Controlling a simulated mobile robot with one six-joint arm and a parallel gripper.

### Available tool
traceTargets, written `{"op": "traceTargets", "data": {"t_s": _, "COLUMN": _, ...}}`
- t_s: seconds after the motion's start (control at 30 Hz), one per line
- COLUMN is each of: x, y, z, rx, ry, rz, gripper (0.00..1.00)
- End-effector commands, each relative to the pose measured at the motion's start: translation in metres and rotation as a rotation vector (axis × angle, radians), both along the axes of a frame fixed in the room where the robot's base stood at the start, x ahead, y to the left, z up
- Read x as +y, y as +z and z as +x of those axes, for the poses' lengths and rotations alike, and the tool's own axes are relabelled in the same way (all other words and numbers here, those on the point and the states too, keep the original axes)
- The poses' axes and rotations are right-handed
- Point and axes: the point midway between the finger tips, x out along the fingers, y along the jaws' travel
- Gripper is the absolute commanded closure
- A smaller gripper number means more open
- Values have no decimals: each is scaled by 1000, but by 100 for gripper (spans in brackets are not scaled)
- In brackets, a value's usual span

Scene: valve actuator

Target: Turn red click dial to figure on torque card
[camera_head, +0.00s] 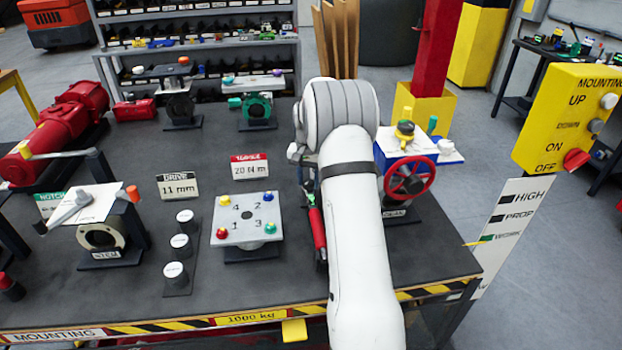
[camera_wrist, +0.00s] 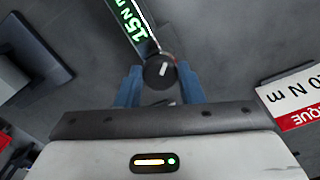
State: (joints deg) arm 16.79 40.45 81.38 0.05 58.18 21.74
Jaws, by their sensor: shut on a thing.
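The torque card (camera_head: 249,166) stands on the bench with a red header and reads 20 N m. Its edge also shows upside down at the right of the wrist view (camera_wrist: 291,98). In the wrist view a round dark dial (camera_wrist: 157,74) with a white mark sits at the end of a tool whose lit green readout (camera_wrist: 133,22) shows 15 N m. My gripper (camera_wrist: 159,76) has its two blue fingers on either side of the dial, shut on it. In the head view my arm hides the gripper and dial; a red tool handle (camera_head: 318,228) shows just left of the arm.
A plate with coloured knobs (camera_head: 246,220) stands left of my arm. A red handwheel (camera_head: 408,178) is close on its right. A drive card (camera_head: 178,186) reads 11 mm. Several white-topped posts (camera_head: 179,243) stand further left. Bare bench lies in front of the plate.

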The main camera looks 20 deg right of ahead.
Motion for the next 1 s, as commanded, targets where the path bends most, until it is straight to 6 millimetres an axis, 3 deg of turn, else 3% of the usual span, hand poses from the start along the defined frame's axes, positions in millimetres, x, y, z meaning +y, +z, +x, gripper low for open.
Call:
{"op": "traceTargets", "data": {"t_s": 0.17, "x": -2, "y": 1, "z": 0, "rx": -3, "ry": 0, "rz": -3, "gripper": 89}}
{"op": "traceTargets", "data": {"t_s": 0.2, "x": -2, "y": 1, "z": 0, "rx": -3, "ry": 0, "rz": -3, "gripper": 63}}
{"op": "traceTargets", "data": {"t_s": 0.43, "x": -1, "y": 1, "z": 0, "rx": -2, "ry": 0, "rz": -1, "gripper": 44}}
{"op": "traceTargets", "data": {"t_s": 0.77, "x": -1, "y": 7, "z": 0, "rx": -3, "ry": 0, "rz": -1, "gripper": 44}}
{"op": "traceTargets", "data": {"t_s": 1.0, "x": -1, "y": 46, "z": 0, "rx": -5, "ry": 0, "rz": -2, "gripper": 44}}
